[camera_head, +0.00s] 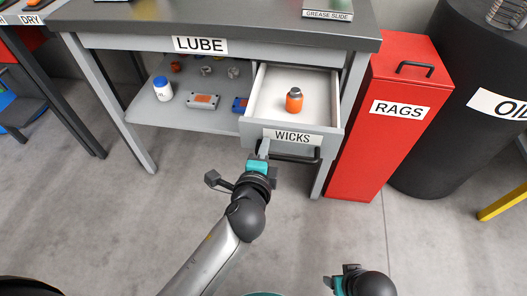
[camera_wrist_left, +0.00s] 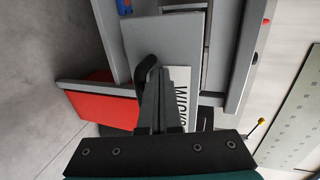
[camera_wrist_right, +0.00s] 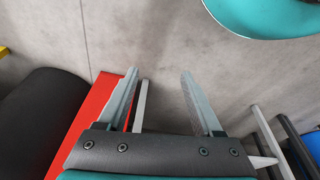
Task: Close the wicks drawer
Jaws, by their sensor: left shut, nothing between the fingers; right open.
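The wicks drawer (camera_head: 246,128) hangs open under the right end of the lube table. Its front carries a WICKS label (camera_head: 293,136) and a dark bar handle (camera_head: 290,157). An orange bottle with a grey cap (camera_head: 294,101) stands inside. My left gripper (camera_head: 263,150) is shut with nothing held, its fingertips at the drawer front by the left end of the handle. In the left wrist view the fingers (camera_wrist_left: 158,95) overlap the label beside the handle (camera_wrist_left: 147,72); I cannot tell if they touch. My right gripper (camera_wrist_right: 160,80) is open and empty, pointing at the floor.
The LUBE table (camera_head: 130,27) has a lower shelf (camera_head: 150,113) with a white bottle (camera_head: 162,88) and several small parts. A red RAGS bin (camera_head: 365,150) stands close right of the drawer, with a black OIL drum (camera_head: 440,120) beyond. The floor in front is clear.

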